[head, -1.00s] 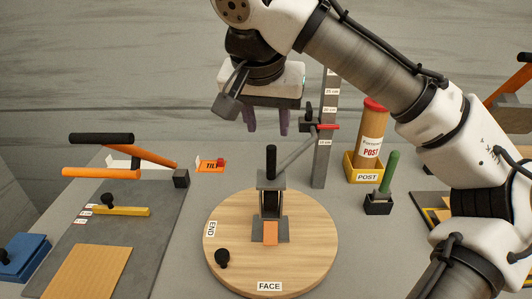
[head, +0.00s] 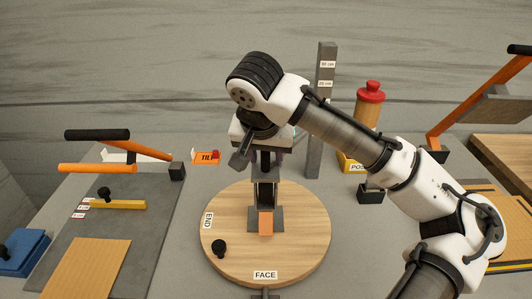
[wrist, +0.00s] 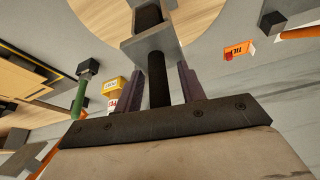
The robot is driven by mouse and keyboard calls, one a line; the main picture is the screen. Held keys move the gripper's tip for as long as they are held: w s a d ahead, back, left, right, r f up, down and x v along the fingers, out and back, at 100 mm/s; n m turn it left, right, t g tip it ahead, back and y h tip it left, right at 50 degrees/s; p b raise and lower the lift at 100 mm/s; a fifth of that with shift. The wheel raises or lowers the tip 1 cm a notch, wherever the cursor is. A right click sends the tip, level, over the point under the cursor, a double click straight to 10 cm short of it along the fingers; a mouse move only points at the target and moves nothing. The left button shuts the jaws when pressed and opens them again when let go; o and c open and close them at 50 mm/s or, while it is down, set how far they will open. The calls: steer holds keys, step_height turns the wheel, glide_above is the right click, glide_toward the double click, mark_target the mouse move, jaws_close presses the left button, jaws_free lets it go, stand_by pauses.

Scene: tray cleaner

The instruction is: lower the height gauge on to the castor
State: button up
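The height gauge (head: 326,62) is a grey upright post with centimetre labels, standing behind the round wooden turntable (head: 310,250). Its slider is hidden behind my arm in the head view. On the turntable stands a grey clamp (head: 279,218) with an orange block (head: 265,222) and an upright black handle (head: 265,162). I cannot pick out a castor for certain.
A red-topped POST canister (head: 368,105) stands at the back right. A black knob (head: 219,246) stands on the turntable.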

steer(key=shift+c, duration=0.4)
jaws_close()
steer(key=shift+s+f+b, duration=0.1)
steer(key=shift+f+b, duration=0.2)
steer(key=shift+f, duration=0.05)
steer(key=shift+f, duration=0.1)
steer(key=shift+o, duration=0.4)
jaws_free()
steer(key=shift+a+f, duration=0.1)
steer(key=shift+r, duration=0.2)
steer(key=shift+r, duration=0.2)
steer(key=d+b+v, duration=0.1)
steer(key=v, duration=1.2)
steer(key=shift+a, duration=0.5)
